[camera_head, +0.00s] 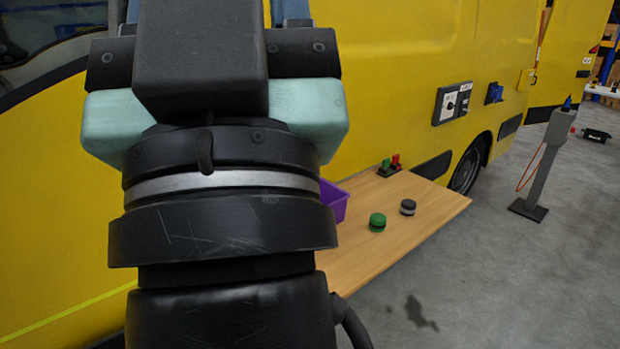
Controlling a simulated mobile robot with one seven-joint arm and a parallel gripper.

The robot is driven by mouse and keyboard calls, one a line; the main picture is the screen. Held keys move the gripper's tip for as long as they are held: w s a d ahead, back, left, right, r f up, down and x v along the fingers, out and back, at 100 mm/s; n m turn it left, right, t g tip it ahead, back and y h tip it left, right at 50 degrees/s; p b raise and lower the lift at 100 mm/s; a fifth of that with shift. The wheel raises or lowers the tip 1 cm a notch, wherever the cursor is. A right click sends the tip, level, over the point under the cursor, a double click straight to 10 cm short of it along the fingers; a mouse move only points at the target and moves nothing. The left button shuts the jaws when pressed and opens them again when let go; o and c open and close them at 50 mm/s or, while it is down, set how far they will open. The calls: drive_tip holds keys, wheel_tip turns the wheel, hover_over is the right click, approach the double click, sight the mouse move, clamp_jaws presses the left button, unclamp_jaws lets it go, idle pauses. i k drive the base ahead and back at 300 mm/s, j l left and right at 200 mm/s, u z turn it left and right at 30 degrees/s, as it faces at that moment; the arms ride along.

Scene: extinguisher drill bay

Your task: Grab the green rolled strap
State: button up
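The green rolled strap (377,221) is a short green roll with a dark band around its lower part. It rests on the wooden table (375,258), right of my arm. A similar dark grey roll (407,207) sits behind it and to the right, apart from it. My arm's dark links fill the left half of the view. My gripper's fingers do not show in this view.
A purple container (335,200) stands on the table, partly hidden behind my arm. A small holder with green and red items (389,166) is at the table's back. A yellow van (400,70) stands behind. A grey post (547,160) stands on the floor at right.

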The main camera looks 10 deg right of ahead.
sight(377, 220)
drive_tip(key=i+l, duration=0.3)
drive_tip(key=i, duration=0.15)
drive_tip(key=i+l+z, duration=0.1)
drive_tip(key=i+l, duration=0.5)
drive_tip(key=i, duration=0.3)
drive_tip(key=i+l, duration=0.3)
drive_tip(key=i, duration=0.15)
drive_tip(key=i+l+z, duration=0.1)
drive_tip(key=i+l, duration=0.2)
drive_tip(key=i, duration=0.15)
